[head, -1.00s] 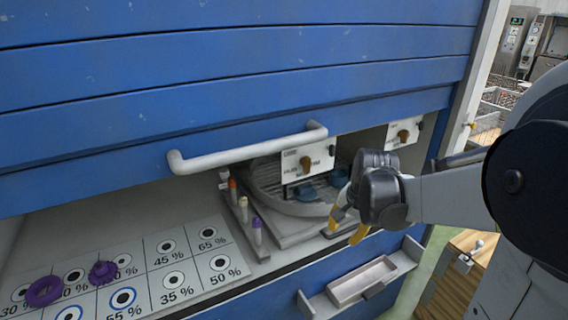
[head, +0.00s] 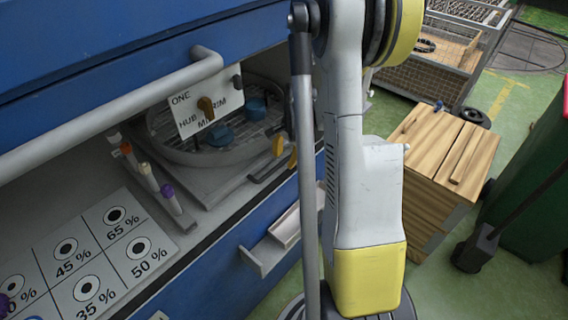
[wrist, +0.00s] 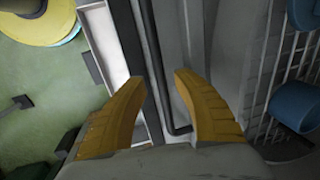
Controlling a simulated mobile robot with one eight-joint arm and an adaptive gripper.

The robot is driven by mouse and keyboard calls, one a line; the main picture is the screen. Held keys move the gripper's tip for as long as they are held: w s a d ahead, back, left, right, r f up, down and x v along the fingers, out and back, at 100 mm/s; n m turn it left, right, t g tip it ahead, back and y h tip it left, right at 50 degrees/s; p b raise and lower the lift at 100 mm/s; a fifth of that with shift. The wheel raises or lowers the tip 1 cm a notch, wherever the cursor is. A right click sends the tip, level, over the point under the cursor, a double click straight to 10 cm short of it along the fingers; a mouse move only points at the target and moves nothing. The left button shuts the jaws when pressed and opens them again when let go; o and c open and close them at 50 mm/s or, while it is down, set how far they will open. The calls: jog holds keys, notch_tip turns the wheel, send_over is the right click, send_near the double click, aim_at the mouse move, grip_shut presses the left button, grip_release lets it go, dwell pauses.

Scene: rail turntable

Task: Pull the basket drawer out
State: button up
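The basket drawer (head: 215,185) is a grey tray inside the blue cabinet, carrying a round wire basket (head: 168,152) with blue pieces (head: 221,135). Its dark bar handle (head: 266,171) is at the front right of the tray. The handle (wrist: 153,55) runs between my yellow fingers in the wrist view. My gripper (wrist: 164,77) is open, with a finger on each side of the bar; I cannot tell whether either touches it. In the head view my arm hides most of the gripper (head: 285,151), and only the yellow fingers show.
A raised blue shutter with a white bar (head: 120,105) overhangs the opening. A narrow pale tray (head: 285,225) juts from the cabinet front below. A percentage board (head: 95,250) lies left. A wooden crate (head: 440,170) stands right, with green floor around it.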

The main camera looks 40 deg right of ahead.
jog(key=shift+w+f, duration=0.2)
jog(key=shift+f, duration=0.5)
grip_shut()
jog(key=shift+s, duration=0.15)
